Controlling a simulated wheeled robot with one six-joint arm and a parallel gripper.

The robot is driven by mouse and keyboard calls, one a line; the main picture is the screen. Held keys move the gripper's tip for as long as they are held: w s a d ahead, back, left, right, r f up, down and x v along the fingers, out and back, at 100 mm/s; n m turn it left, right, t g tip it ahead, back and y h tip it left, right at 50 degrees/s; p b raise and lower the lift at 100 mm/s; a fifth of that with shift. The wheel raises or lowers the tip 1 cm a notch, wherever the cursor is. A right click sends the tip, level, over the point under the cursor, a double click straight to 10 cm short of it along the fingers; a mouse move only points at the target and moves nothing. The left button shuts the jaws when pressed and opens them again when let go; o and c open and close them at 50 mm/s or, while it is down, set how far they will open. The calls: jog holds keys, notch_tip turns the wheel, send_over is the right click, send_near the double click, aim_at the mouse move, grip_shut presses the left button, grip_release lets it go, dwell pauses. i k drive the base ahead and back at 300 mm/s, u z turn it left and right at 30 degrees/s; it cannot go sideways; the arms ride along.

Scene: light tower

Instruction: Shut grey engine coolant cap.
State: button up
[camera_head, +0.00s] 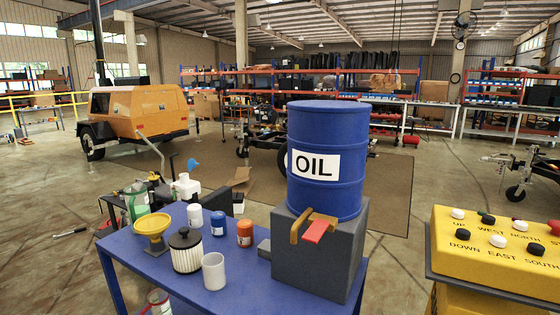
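I cannot make out a grey engine coolant cap in the head view. The yellow-orange light tower trailer (137,112) stands at the far left on black wheels, with a dark mast rising from it. Its body panels look closed from here, and any cap on it is hidden or too small to see. My gripper is not in view.
A blue table (250,283) close in front holds a blue oil drum (325,190) on a grey stand, a yellow funnel (152,228), a filter (185,252), cups and small cans. A yellow button box (500,250) stands at right. Open floor (60,185) lies at left.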

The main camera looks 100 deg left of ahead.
aim_at(191, 163)
jog(key=u, duration=1.25)
jog(key=i, duration=4.15)
jog(key=u, duration=2.7)
jog(key=i, duration=4.3)
jog(key=u, duration=0.65)
